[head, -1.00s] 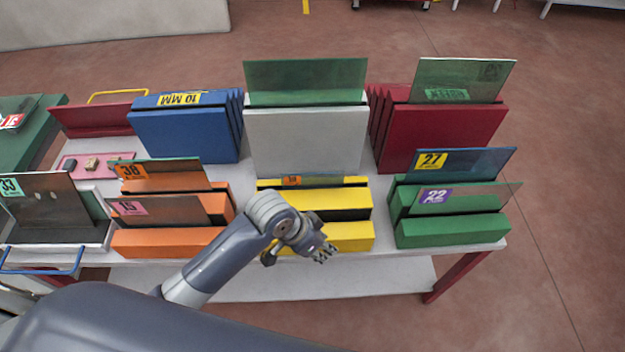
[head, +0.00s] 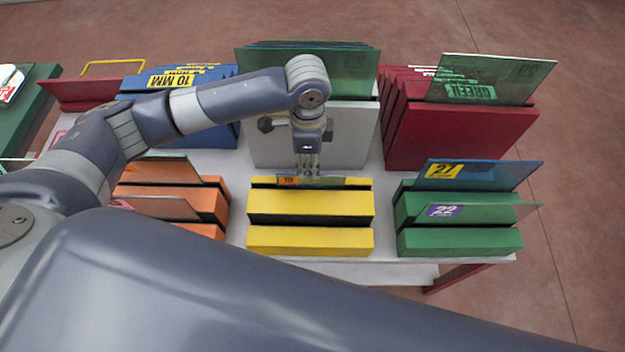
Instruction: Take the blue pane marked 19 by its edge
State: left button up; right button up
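A low pane (head: 335,182) with a small orange label stands in the back slot of the yellow rack (head: 310,207). Only its upper strip shows, and its number is too small to read. I cannot make out a 19 on any label. My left gripper (head: 308,170) points down right at this pane's top edge, beside the label. Its fingers look close together, but I cannot tell whether they are apart or closed on the glass. My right gripper is out of view.
Behind stand a white rack (head: 345,135) with tall greenish panes, a blue rack (head: 222,135) and a red rack (head: 460,137). The green rack (head: 460,242) at right holds panes marked 27 and 22. Orange racks (head: 160,172) with panes are at left, partly behind my arm.

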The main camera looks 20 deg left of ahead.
pick_arm(q)
notch_tip(320, 180, down, 3)
jog(key=shift+f, duration=0.1)
jog(key=p, duration=0.2)
send_over(311, 187)
notch_tip(311, 187, down, 4)
jog(key=shift+w+f, duration=0.1)
jog(key=shift+f, duration=0.5)
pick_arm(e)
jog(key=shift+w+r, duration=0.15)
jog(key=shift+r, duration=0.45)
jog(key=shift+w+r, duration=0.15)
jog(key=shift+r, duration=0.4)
pick_arm(q)
jog(key=shift+c, duration=0.6)
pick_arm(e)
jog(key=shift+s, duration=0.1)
pick_arm(q)
grip_shut()
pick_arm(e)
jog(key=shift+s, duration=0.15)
